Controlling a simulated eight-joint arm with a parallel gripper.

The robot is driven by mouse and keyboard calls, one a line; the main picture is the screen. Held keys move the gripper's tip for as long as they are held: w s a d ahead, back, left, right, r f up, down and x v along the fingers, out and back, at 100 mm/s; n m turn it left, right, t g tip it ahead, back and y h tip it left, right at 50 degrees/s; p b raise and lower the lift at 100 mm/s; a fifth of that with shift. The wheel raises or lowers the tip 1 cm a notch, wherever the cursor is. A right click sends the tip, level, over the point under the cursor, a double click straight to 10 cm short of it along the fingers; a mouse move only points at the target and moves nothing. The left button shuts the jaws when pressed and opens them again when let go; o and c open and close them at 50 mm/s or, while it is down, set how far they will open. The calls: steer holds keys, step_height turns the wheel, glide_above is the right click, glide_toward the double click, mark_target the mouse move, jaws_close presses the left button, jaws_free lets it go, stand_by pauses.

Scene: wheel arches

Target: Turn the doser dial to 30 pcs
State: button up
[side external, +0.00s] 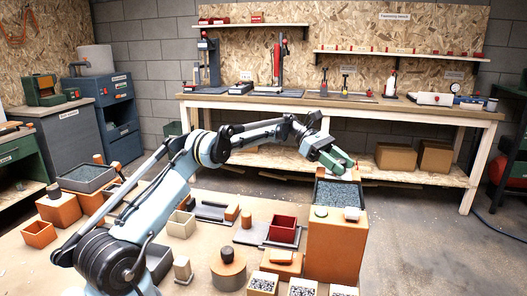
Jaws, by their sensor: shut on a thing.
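An orange box-shaped unit (336,250) stands at the right end of the near table, with a dark-rimmed hopper of grey granules (338,193) on top. It looks like the doser. No dial scale or numbers can be read. My gripper (343,167) reaches in from the left, above the hopper's back edge. Its green jaws are shut at a small orange piece (353,174) there; their tips and the exact contact are hard to make out.
Another hopper (88,178) stands at left. A long workbench (400,106) with tools runs behind.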

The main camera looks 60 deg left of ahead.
mark_target(342, 163)
steer(key=shift+d, duration=0.1)
stand_by(0.5)
steer(key=o, duration=1)
steer(key=shift+c, duration=0.2)
steer(key=shift+r, duration=0.15)
steer(key=shift+r, duration=0.3)
steer(key=r, duration=0.2)
steer(key=d+r, duration=0.1)
steer(key=r, duration=0.1)
steer(key=shift+s, duration=0.15)
steer(key=s+d+r, duration=0.4)
steer(key=d+r, duration=0.2)
steer(key=d, duration=0.3)
steer(key=shift+d, duration=0.4)
steer(key=shift+r, duration=0.1)
